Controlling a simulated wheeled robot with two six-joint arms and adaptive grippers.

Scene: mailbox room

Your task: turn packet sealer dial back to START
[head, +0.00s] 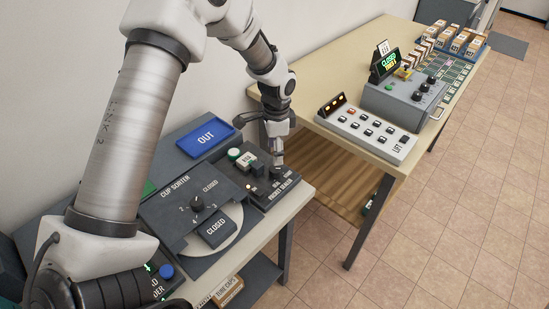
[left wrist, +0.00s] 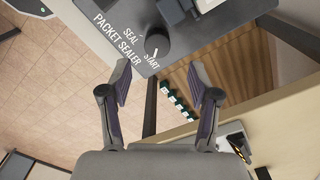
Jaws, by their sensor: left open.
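The packet sealer (head: 243,160) is a dark box at the back right of the near table in the head view. Its round black dial (left wrist: 152,40) shows in the left wrist view, beside the white words SEAL and START. A short white mark on the dial faces the lettering side; I cannot tell exactly which word it lines up with. My left gripper (head: 277,162) is over the dial end of the sealer and hides the dial in the head view. In the left wrist view its fingers (left wrist: 160,74) are apart and empty, with the dial just beyond the tips. My right gripper is out of view.
A blue OUT tray (head: 206,137) sits behind. A second table (head: 405,160) with a grey control box (head: 404,98) stands to the right, across a gap. The wall is close behind my arm.

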